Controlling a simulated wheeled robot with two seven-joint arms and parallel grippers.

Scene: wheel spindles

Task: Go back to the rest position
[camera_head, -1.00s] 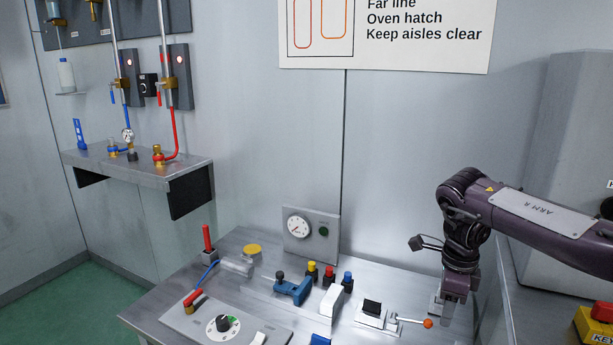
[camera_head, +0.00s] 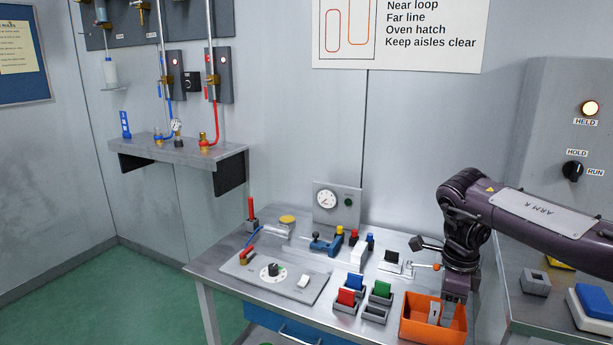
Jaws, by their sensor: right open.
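My right arm, dark purple and marked ARM R, comes in from the right side. My right gripper (camera_head: 446,312) points down in front of the orange bin (camera_head: 412,333) or over it; I cannot tell whether it is inside the rim. Its fingers are open, and I see nothing between them. My left gripper is not in view.
A steel table (camera_head: 235,255) holds a round gauge (camera_head: 326,198), a dial panel (camera_head: 272,270), a lever with an orange knob (camera_head: 436,266), and small holders with red, blue and green blocks. A second bench with a blue button (camera_head: 596,300) stands right. Green floor (camera_head: 120,300) is clear at left.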

